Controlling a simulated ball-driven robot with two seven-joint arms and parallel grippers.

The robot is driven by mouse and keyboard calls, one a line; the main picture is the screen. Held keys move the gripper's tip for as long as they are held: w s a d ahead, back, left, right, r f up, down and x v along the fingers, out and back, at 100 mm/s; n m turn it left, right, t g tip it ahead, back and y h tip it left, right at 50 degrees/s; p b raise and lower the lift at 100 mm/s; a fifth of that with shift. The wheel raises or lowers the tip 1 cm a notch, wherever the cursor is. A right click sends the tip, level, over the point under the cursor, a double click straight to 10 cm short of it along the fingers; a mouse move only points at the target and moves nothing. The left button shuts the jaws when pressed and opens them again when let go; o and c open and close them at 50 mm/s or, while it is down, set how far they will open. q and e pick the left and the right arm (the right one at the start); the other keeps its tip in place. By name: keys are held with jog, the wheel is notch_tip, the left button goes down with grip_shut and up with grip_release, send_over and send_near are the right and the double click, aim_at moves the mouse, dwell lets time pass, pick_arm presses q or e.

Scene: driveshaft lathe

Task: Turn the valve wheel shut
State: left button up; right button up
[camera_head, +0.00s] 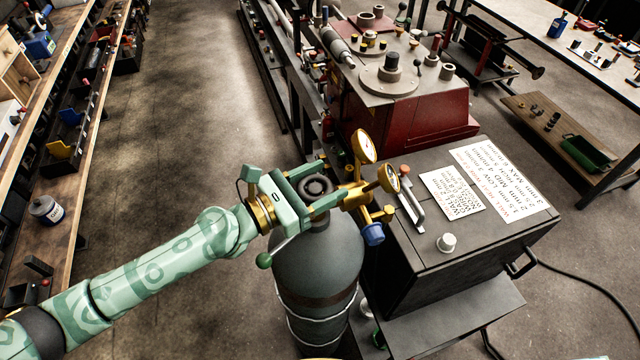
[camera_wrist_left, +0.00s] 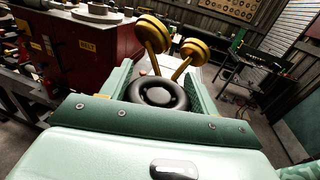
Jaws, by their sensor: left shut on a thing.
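The valve wheel (camera_head: 315,187) is a small black ring on top of a grey gas cylinder (camera_head: 318,255). My left gripper (camera_head: 320,185) is at the cylinder's top, with one finger on each side of the wheel, shut on it. In the left wrist view the black wheel (camera_wrist_left: 158,93) sits between the two green fingers (camera_wrist_left: 160,88). Brass gauges (camera_head: 366,147) and a brass regulator with a blue knob (camera_head: 373,234) are just right of the wheel. My right gripper is not in view.
A dark cabinet (camera_head: 470,250) with paper labels stands right of the cylinder. A red lathe headstock (camera_head: 400,110) is behind it. A workbench (camera_head: 45,195) with bins runs along the left. The floor (camera_head: 180,120) between is clear.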

pick_arm(q)
jog(key=shift+g, duration=0.3)
jog(key=o, duration=1)
jog(key=shift+d, duration=0.1)
jog(key=shift+c, duration=0.2)
jog(key=b+v, duration=0.7)
jog(key=v, duration=0.9)
jog(key=shift+a+f, duration=0.2)
jog(key=shift+f, duration=0.05)
jog(key=shift+m, duration=0.3)
